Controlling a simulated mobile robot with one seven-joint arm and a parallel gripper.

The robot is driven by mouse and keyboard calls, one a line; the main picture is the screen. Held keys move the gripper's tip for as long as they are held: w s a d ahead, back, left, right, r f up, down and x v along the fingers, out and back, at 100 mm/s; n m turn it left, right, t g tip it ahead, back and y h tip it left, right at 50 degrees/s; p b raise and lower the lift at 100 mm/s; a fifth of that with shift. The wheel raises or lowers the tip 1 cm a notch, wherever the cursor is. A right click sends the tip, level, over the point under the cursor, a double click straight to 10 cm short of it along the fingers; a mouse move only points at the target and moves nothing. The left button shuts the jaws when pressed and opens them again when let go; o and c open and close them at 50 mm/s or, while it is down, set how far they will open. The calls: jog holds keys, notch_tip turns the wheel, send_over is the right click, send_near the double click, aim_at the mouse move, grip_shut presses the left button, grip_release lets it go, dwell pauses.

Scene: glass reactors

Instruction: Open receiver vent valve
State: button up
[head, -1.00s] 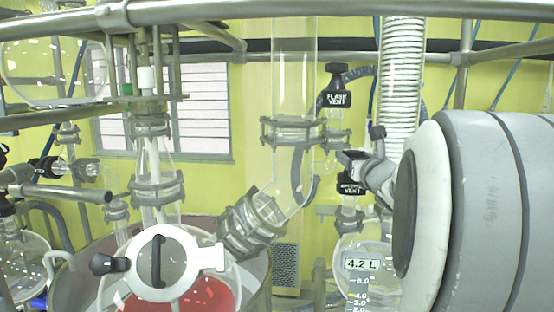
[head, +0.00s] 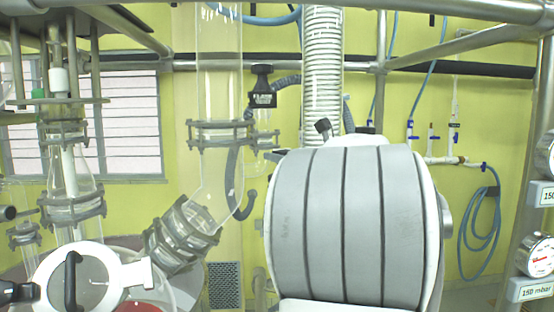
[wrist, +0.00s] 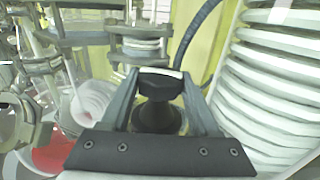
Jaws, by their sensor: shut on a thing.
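In the wrist view, my gripper (wrist: 160,76) is shut on a black knob (wrist: 158,88), with one finger on each side of it. This knob appears to be the receiver vent valve's handle, but no label can be read on it in this view. The knob's dark round lower part shows below, between the fingers. In the head view, my own large grey arm link hides the gripper, the receiver vent valve and the vessel under it.
The black flash vent valve (head: 262,88) stands behind, left of my arm. A glass column (head: 219,90) with a metal clamp is further left. A ribbed white hose (head: 322,75) rises behind my arm and stands close right of the gripper in the wrist view (wrist: 270,90).

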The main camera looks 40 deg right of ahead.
jog(key=o, duration=1.4)
jog(key=shift+r, duration=0.15)
jog(key=shift+a, duration=0.1)
jog(key=shift+r+m+h+p, duration=0.15)
jog(key=shift+m+h+p, duration=0.15)
jog(key=shift+h+p, duration=0.35)
jog(key=shift+r+m+h+p, duration=0.1)
jog(key=shift+m+h+p, duration=0.5)
jog(key=shift+p, duration=0.35)
jog(key=m+h+p, duration=0.2)
jog(key=h, duration=0.1)
jog(key=shift+g+h, duration=0.25)
jog(key=shift+g, duration=0.05)
jog(key=shift+m+g+h+p, duration=0.3)
jog(key=shift+h+p, duration=0.1)
jog(key=shift+p, duration=0.35)
